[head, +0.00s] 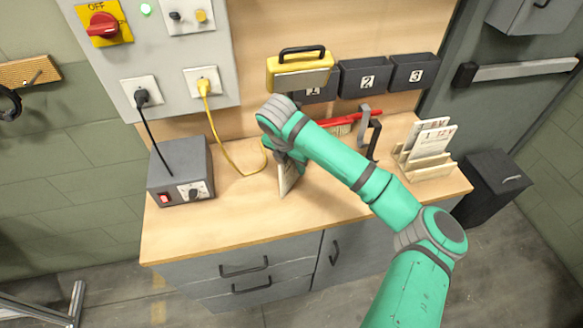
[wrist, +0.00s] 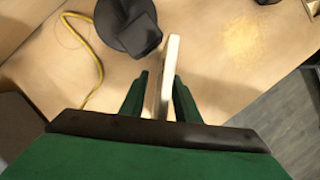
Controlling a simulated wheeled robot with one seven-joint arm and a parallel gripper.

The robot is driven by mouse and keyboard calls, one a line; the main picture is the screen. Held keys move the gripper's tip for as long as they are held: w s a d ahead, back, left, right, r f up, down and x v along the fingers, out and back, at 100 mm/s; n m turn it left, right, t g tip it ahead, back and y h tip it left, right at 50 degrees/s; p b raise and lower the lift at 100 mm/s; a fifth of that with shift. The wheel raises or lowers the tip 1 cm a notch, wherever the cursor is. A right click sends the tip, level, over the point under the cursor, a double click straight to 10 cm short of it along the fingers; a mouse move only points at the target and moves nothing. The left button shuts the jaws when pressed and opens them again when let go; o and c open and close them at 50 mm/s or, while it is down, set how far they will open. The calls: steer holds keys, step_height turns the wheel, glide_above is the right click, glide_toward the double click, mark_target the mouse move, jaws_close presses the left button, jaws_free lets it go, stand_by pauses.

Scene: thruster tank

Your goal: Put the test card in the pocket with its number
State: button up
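The test card (head: 288,179) is a thin pale panel under my gripper (head: 284,158), tilted, low over the workbench. In the wrist view the card (wrist: 169,75) shows nearly edge-on between the two green fingers (wrist: 160,92), which are shut on it. Its number cannot be read. A yellow case with a black handle (head: 299,69) covers much of pocket 1.
The workbench (head: 222,220) has a grey power box (head: 181,173) at left and a yellow cable (head: 222,143). A wooden rack (head: 424,163) holds cards at right. The wrist view shows a dark round object (wrist: 122,22).

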steer(key=shift+a+f, duration=0.1)
steer(key=shift+f, duration=0.05)
steer(key=shift+d+f, duration=0.1)
steer(key=shift+d, duration=0.1)
stand_by(0.3)
steer(key=shift+s, duration=0.1)
steer(key=shift+a, duration=0.1)
jaws_close()
